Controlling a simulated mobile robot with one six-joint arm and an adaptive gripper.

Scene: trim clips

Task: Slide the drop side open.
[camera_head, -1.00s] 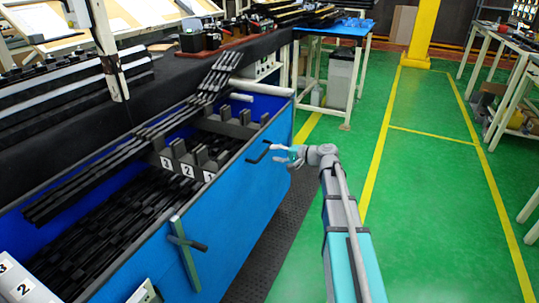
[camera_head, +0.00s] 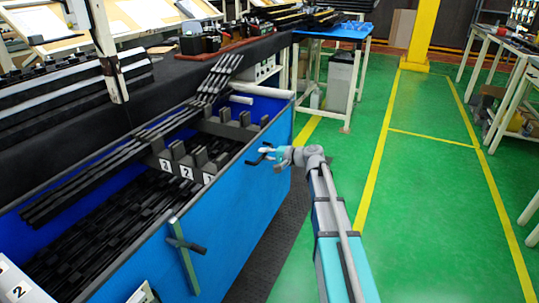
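The drop side (camera_head: 232,222) is the blue front panel of a long bin full of black trim strips, and it stands upright. A black bar handle (camera_head: 254,161) sticks out near its top right edge.
Black brackets with number labels (camera_head: 187,165) stand inside the bin. Black strips (camera_head: 150,135) lie along its far side. A blue-topped table (camera_head: 335,32) stands behind. The green floor (camera_head: 425,200) on the right is clear.

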